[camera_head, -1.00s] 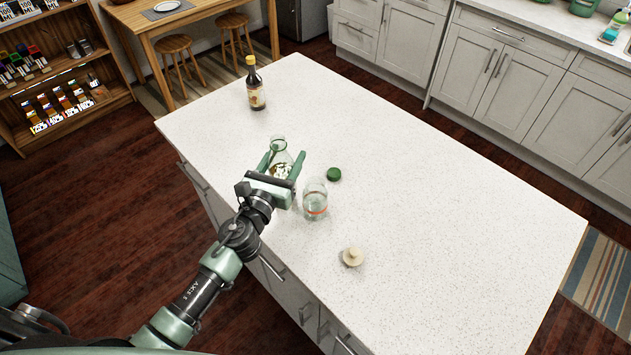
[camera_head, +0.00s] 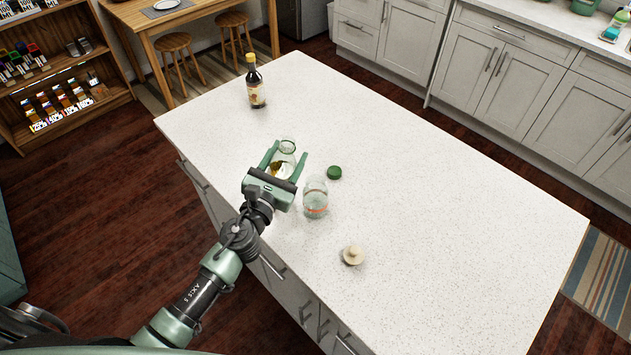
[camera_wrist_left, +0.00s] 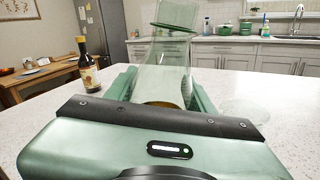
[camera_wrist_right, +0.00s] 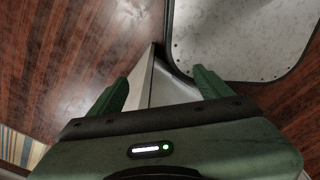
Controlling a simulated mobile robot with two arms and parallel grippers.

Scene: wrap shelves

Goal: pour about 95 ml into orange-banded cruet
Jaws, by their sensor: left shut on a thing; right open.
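My left gripper (camera_head: 286,158) is shut on a clear glass bottle (camera_head: 287,146) with a green-tinted rim, near the island's left edge. In the left wrist view the bottle (camera_wrist_left: 164,70) stands close to upright between the fingers, with yellowish liquid low in it, partly hidden by the gripper. The orange-banded cruet (camera_head: 316,198) is clear glass and stands on the counter just right of the gripper, apart from the bottle's mouth. Its contents are hard to make out. My right gripper (camera_wrist_right: 160,88) is open and empty, away from the counter top.
A green lid (camera_head: 334,173) lies behind the cruet and a cream stopper (camera_head: 353,256) lies in front. A dark sauce bottle (camera_head: 256,83) with a yellow cap stands farther back on the white counter (camera_head: 440,210). The counter's right side is clear.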

